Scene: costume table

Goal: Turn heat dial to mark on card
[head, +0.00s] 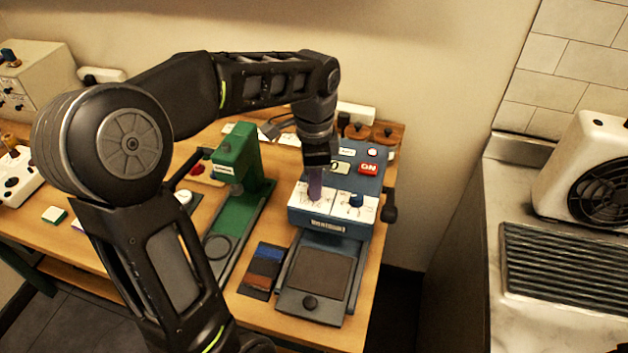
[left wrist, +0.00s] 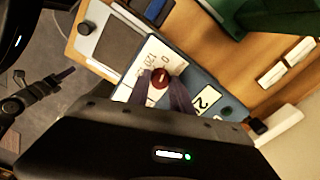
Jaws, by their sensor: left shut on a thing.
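The blue press machine (head: 330,230) stands at the right end of the wooden table. Its sloped front has white dial plates (head: 362,210). My left gripper (head: 315,192) points down at the left plate and is shut on a dial there. The left wrist view shows the dark red dial (left wrist: 160,78) between the fingertips, over a white plate with printed numbers (left wrist: 157,55). The dial's pointer is too small to read.
A second, blue dial (head: 355,200) sits just right of the gripper. A red ON switch (head: 368,168) is behind. A green press (head: 238,165) stands to the left, with colour swatches (head: 262,270) in front. A black side knob (head: 390,213) sticks out right.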

